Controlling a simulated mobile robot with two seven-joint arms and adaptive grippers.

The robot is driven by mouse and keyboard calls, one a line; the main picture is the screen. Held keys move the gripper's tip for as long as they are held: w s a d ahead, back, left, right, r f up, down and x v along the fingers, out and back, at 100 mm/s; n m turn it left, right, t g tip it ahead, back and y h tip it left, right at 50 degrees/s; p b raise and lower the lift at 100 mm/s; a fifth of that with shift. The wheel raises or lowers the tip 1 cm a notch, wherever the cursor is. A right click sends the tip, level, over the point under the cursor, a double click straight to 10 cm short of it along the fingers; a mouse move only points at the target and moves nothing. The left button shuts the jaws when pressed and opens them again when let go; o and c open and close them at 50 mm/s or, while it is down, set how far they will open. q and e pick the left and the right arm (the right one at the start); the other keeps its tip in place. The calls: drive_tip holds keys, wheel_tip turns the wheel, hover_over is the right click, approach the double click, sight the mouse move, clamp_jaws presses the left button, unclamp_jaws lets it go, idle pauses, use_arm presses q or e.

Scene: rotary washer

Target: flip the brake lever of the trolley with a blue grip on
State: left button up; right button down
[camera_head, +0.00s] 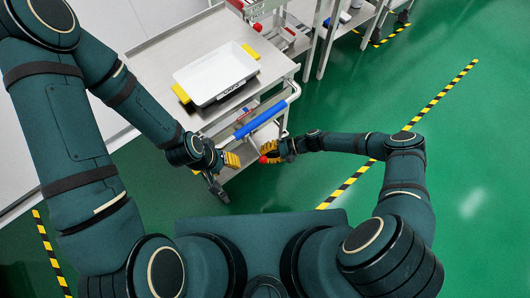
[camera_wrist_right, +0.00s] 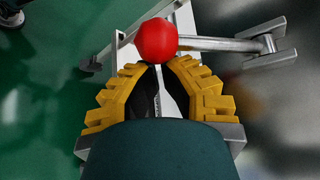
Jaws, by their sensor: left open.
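The trolley (camera_head: 160,55) stands ahead, with a blue grip (camera_head: 267,118) on its near handle. The brake lever's red ball (camera_head: 263,159) shows below the handle; in the right wrist view the red ball (camera_wrist_right: 156,40) sits at the end of a metal rod (camera_wrist_right: 220,44) running right to a bracket. My right gripper (camera_head: 272,150) is at the red ball. In the wrist view its yellow fingertips (camera_wrist_right: 159,66) are apart, with the ball right at them; whether they press on it cannot be seen. My left gripper (camera_head: 228,160) is open and empty, left of the ball and below the grip.
A white tray (camera_head: 240,67) with yellow ends sits on the trolley top. A metal rack (camera_head: 325,45) stands behind at the right. A trolley caster (camera_head: 216,188) is near my left gripper. The green floor (camera_head: 470,150) at the right is clear, with striped tape on it.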

drive_tip(key=shift+s+r, duration=0.15)
drive_tip(key=shift+r, duration=0.05)
drive_tip(key=r+m+g+h+p, duration=0.1)
drive_tip(key=s+d+r+m+h+p, duration=0.1)
drive_tip(key=r, duration=0.1)
drive_tip(key=s+r+m+g+h+p, duration=0.1)
drive_tip(key=shift+d+r+g, duration=0.3)
wheel_tip(320, 180, up, 7)
drive_tip(key=m+g+h, duration=0.2)
drive_tip(key=m, duration=0.1)
hover_over(264, 158)
drive_tip(key=d, duration=0.2)
drive_tip(key=shift+w+d+f, duration=0.15)
drive_tip(key=shift+w+f, duration=0.05)
drive_tip(key=shift+w, duration=0.15)
